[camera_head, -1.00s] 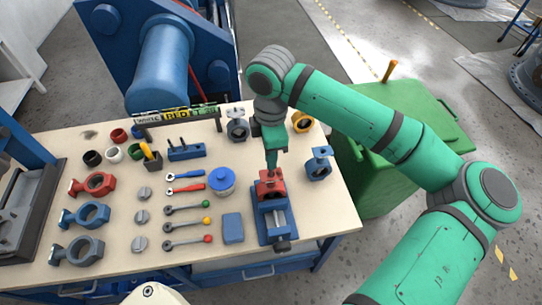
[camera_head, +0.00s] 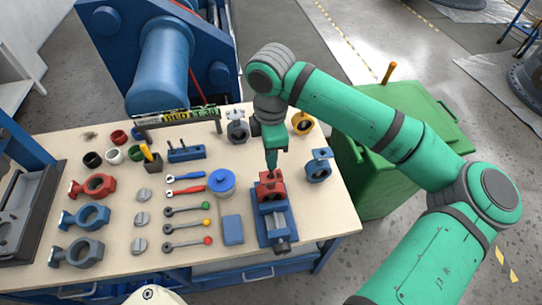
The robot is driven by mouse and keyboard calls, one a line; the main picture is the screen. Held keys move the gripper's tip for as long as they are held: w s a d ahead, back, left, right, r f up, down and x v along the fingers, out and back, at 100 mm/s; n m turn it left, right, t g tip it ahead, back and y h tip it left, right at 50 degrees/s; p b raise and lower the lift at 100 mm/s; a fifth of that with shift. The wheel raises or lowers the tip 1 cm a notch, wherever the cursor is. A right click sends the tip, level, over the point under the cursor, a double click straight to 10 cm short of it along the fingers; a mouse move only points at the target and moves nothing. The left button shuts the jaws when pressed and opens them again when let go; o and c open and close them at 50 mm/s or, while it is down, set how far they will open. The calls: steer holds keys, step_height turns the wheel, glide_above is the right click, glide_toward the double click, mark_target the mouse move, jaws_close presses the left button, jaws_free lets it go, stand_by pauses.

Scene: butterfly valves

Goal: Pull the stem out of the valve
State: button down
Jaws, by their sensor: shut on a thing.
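A red valve body (camera_head: 270,187) sits clamped in the blue vise (camera_head: 274,222) at the right part of the workbench. My gripper (camera_head: 271,170) points straight down onto the top of the red valve. It is shut at the valve's top, where the stem would be. The stem itself is too small and too hidden by the fingers to make out. I cannot tell how far it stands in the valve.
The workbench (camera_head: 120,215) holds loose valve bodies (camera_head: 93,187), several discs and several handles (camera_head: 188,225). A blue round container (camera_head: 222,182) stands left of the vise, and a blue-grey valve (camera_head: 318,167) stands close on the right. A green bin (camera_head: 375,180) is beside the bench.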

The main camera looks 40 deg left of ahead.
steer(key=shift+r, duration=1.15)
stand_by(2.0)
steer(key=shift+r, duration=2.9)
